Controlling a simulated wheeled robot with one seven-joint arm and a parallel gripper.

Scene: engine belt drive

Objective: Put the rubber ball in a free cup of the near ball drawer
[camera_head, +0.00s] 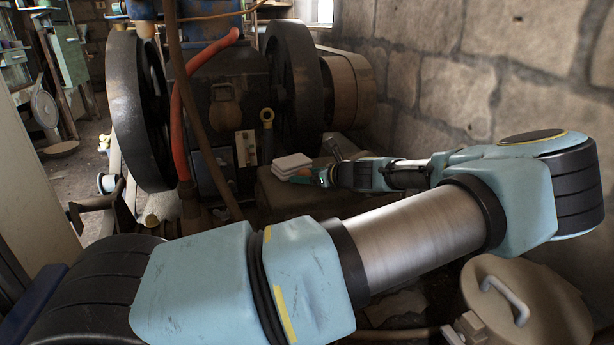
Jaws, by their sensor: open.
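I cannot make out the rubber ball or the near ball drawer in the head view. My arm stretches across the picture from lower left to far right and folds back toward the middle. My gripper (322,178) is small and far off, at the end of the folded forearm, and is open. It is over or beside a low stone-like bench, close to a white stacked block. Nothing can be seen held between its fingers. My arm hides much of the floor and the bench front.
The white block (291,164) lies on the bench (268,192). Behind stands an engine with a dark left flywheel (112,110), a right flywheel (297,90) and a red hose (182,110). A stone wall (450,90) closes the right. A lidded round container (540,310) stands at lower right.

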